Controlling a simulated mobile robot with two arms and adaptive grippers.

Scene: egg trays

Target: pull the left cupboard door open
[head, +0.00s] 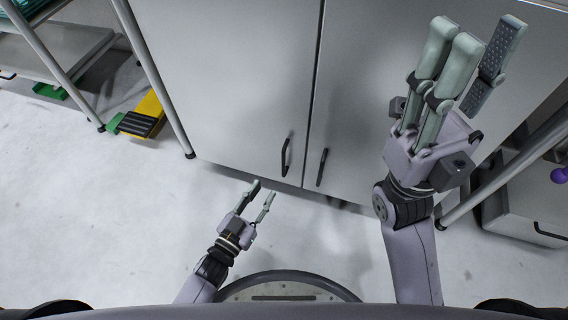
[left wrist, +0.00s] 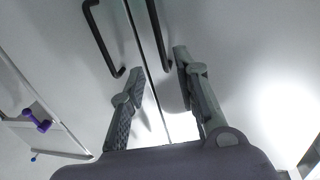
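The left cupboard door (head: 235,80) is a grey panel that looks closed, flush with the right door (head: 385,60). Its dark upright handle (head: 286,156) is near its lower right edge. My left gripper (head: 263,188) is open and empty, just below and left of that handle in the head view, apart from it. In the left wrist view, my open fingers (left wrist: 157,62) point toward the doors. A dark handle (left wrist: 158,35) is near the right fingertip, and another handle (left wrist: 105,40) is further left. My right gripper (head: 473,40) is raised in front of the right door, open and empty.
The right door's handle (head: 322,167) is close beside the left one. A metal rack (head: 155,80) stands left of the cupboard, with a yellow and black item (head: 142,117) behind its leg. The floor (head: 100,225) at front left is clear.

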